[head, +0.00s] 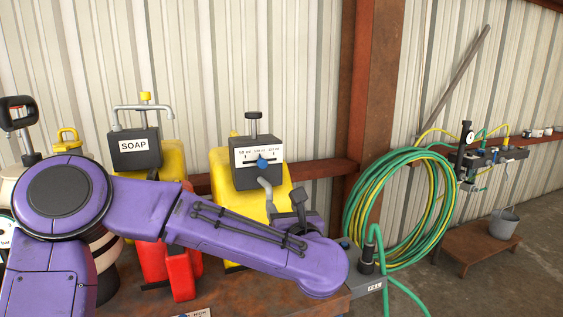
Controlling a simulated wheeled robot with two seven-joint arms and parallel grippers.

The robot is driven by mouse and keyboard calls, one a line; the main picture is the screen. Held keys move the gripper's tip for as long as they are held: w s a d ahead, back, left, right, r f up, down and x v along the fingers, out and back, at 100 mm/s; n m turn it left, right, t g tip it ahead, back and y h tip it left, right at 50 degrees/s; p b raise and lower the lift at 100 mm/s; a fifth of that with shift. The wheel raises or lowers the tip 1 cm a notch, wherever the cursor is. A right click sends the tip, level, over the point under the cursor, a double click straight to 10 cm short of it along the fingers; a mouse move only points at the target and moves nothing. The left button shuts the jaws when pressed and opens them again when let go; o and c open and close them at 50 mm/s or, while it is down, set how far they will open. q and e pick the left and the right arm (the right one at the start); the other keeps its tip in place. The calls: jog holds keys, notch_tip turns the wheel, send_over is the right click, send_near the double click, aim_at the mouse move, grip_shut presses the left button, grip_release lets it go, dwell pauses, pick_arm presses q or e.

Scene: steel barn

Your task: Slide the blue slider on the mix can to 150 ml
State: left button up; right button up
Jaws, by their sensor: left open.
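The mix can (222,164) is a yellow can with a dark dispenser box (258,177) on top. A white scale plate on the box carries small ml marks, which seem to read 50, 100 and 150 from left to right. The blue slider (263,163) sits near the middle mark. My left arm crosses the front of the cans and hides the mix can's lower part. My left gripper (298,198) is dark, open and small in view, just right of and below the dispenser box, apart from the slider. My right gripper is not in view.
A yellow soap can (168,164) with a grey spout stands to the left, with a red container (181,278) in front. A grey box (370,286) with a green hose stands at the bench's right end. Coiled hoses (355,215) hang on the right. A bucket (503,224) stands farther back.

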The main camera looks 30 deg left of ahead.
aim_at(263, 165)
pick_arm(q)
notch_tip(263, 165, up, 7)
jog(key=a+n+g+y, duration=0.1)
jog(key=a+n, duration=0.1)
jog(key=n, duration=0.3)
jog(key=p+x, duration=0.4)
jog(key=x, duration=0.4)
jog(key=shift+w+a+f+p, duration=0.1)
jog(key=shift+w+a+p, duration=0.1)
jog(key=shift+p, duration=0.15)
jog(key=shift+w+a+f, duration=0.15)
jog(key=shift+w+a, duration=0.1)
jog(key=shift+a, duration=0.05)
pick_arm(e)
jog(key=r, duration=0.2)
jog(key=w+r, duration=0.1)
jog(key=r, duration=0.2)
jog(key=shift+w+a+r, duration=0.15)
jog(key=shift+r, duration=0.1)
